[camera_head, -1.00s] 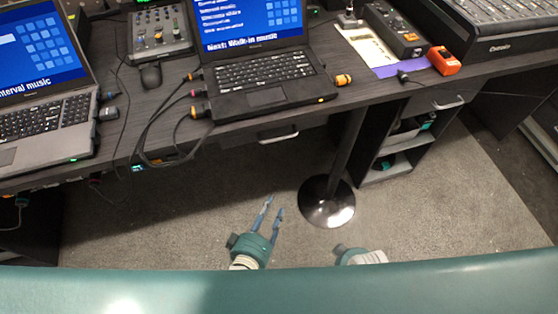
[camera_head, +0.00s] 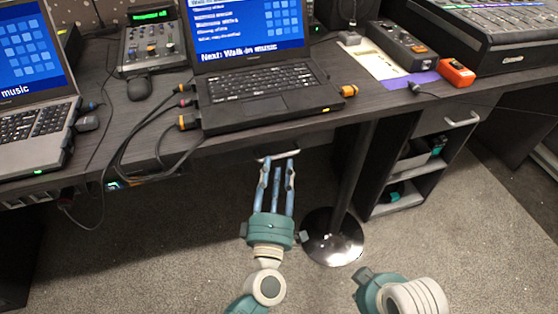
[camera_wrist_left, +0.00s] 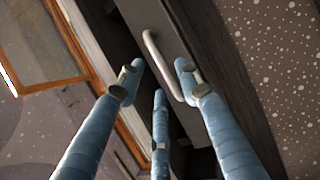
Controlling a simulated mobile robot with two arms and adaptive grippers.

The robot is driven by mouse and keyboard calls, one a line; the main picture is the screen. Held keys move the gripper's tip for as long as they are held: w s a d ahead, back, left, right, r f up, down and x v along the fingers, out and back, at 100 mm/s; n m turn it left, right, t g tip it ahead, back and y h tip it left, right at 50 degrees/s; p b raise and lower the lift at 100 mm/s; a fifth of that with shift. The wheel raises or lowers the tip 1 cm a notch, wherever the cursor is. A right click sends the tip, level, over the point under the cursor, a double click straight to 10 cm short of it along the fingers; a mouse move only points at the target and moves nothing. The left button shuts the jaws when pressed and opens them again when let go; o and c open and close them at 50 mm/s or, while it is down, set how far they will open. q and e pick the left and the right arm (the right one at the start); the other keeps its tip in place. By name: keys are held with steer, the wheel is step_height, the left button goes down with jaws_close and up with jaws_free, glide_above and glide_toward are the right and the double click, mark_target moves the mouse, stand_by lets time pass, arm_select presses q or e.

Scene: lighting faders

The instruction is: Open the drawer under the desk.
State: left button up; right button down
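The drawer under the desk has a grey front and a pale bar handle (camera_head: 265,155), just below the desk edge under the middle laptop. In the left wrist view the drawer front (camera_wrist_left: 152,14) and its metal handle (camera_wrist_left: 158,58) show close up. My left gripper (camera_head: 277,166) reaches up to the handle with its blue fingers spread. In the wrist view the handle lies between the fingertips (camera_wrist_left: 158,74); I cannot tell whether they touch it. The drawer looks shut. My right gripper (camera_head: 370,284) is low at the right, its fingers hidden.
A round-based black post (camera_head: 333,238) stands right of my left gripper. A cabinet with open shelves and its own handled drawer (camera_head: 441,112) is further right. Cables (camera_head: 135,165) hang over the desk edge at the left. Carpet (camera_head: 180,255) is clear below.

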mark_target(280, 157)
arm_select(q)
steer(key=shift+x, duration=1.7)
jaws_close()
